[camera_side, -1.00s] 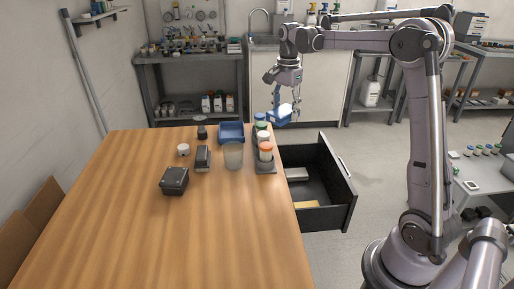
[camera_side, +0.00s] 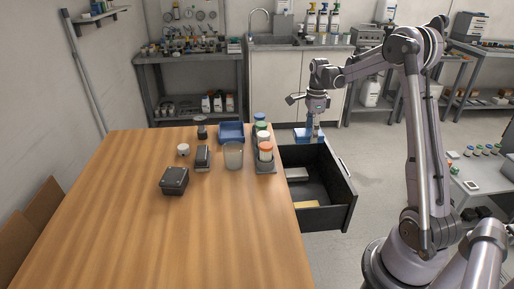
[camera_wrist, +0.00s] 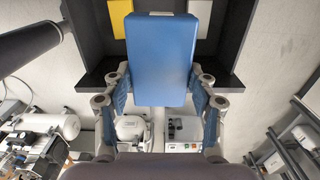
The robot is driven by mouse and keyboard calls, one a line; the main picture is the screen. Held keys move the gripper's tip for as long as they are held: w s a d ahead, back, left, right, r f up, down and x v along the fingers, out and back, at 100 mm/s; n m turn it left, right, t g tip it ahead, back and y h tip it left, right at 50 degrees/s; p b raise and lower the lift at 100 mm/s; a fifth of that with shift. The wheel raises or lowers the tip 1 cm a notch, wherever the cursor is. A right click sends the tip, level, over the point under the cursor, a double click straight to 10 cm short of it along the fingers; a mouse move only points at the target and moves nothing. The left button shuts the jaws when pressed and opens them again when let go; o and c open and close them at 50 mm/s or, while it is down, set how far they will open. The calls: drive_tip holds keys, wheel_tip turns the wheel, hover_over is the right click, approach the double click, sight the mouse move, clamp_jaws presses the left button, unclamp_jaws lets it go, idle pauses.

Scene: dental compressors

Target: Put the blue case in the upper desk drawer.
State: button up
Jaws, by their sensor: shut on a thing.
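The blue case (camera_side: 308,135) is held in my gripper (camera_side: 312,130) at the far end of the open desk drawer (camera_side: 319,218) in the side view. In the wrist view the blue case (camera_wrist: 160,55) lies between the two fingers of my gripper (camera_wrist: 160,88), which are shut on its sides. Its front part overlaps the dark drawer (camera_wrist: 90,50) behind it. I cannot tell exactly how high the case is above the drawer. A yellow item (camera_side: 306,205) and a grey item (camera_side: 297,174) lie in the drawer.
The wooden desk (camera_side: 170,235) stands left of the drawer. A rack of capped bottles (camera_side: 265,165) is at its right edge, near the drawer. A clear cup (camera_side: 233,157), a blue tray (camera_side: 231,139) and black boxes (camera_side: 174,180) are on the desk. The drawer's middle has bare floor.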

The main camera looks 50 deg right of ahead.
sight(303, 193)
wheel_tip(303, 193, down, 27)
drive_tip(key=shift+r, duration=0.2)
idle(0.3)
drive_tip(key=o, duration=1.2)
drive_tip(key=shift+f, duration=0.1)
wheel_tip(303, 193, up, 12)
drive_tip(key=shift+r, duration=0.15)
